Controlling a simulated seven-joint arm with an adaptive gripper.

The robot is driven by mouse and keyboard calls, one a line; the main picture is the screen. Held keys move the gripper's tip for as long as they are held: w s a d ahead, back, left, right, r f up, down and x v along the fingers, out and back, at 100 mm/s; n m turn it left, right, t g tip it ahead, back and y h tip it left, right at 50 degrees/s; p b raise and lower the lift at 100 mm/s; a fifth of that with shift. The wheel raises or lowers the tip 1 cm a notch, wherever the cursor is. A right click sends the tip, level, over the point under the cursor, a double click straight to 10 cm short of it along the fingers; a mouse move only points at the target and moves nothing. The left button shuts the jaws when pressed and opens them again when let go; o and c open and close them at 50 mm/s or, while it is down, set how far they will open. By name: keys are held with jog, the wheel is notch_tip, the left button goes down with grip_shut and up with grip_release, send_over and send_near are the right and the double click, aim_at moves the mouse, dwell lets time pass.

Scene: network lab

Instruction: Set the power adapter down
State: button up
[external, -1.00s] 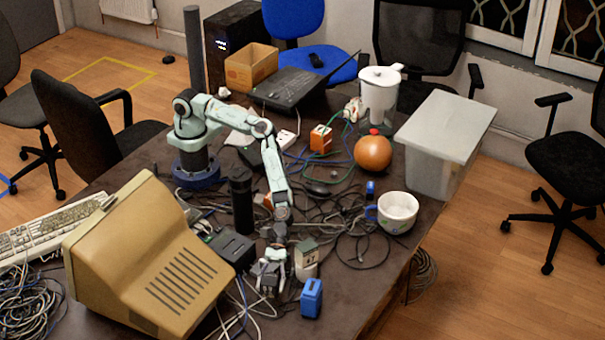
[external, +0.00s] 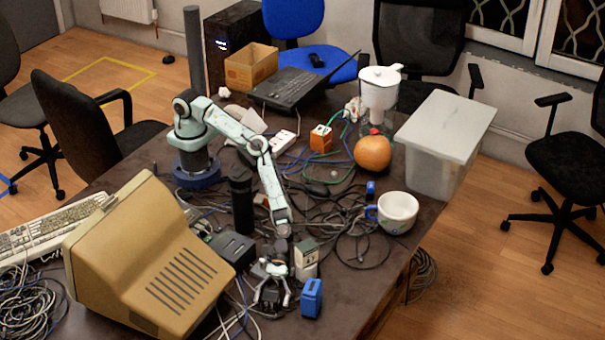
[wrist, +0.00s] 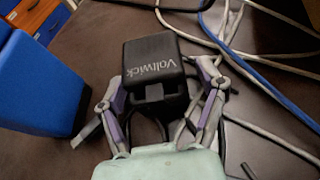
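The power adapter is a black block marked "Vollwick" (wrist: 152,62). In the wrist view it sits on the dark table between my fingers, with a visible gap on the right side. My gripper (wrist: 162,98) is open, its fingers spread on both sides of the adapter. In the external view my gripper (external: 271,294) is low at the table's front, and the adapter (external: 269,296) shows dark and small between its fingers. Its underside is hidden.
A blue block (external: 312,297) stands close to the right of my gripper, and a grey-white box (external: 306,260) just behind. The beige monitor (external: 150,260) and a black box (external: 235,250) are to the left. Loose cables (wrist: 255,75) lie close by.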

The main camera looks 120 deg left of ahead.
aim_at(274, 289)
jog(key=shift+r, duration=0.25)
jog(key=v, duration=0.5)
jog(key=shift+a, duration=0.1)
notch_tip(274, 289, up, 7)
dwell(0.5)
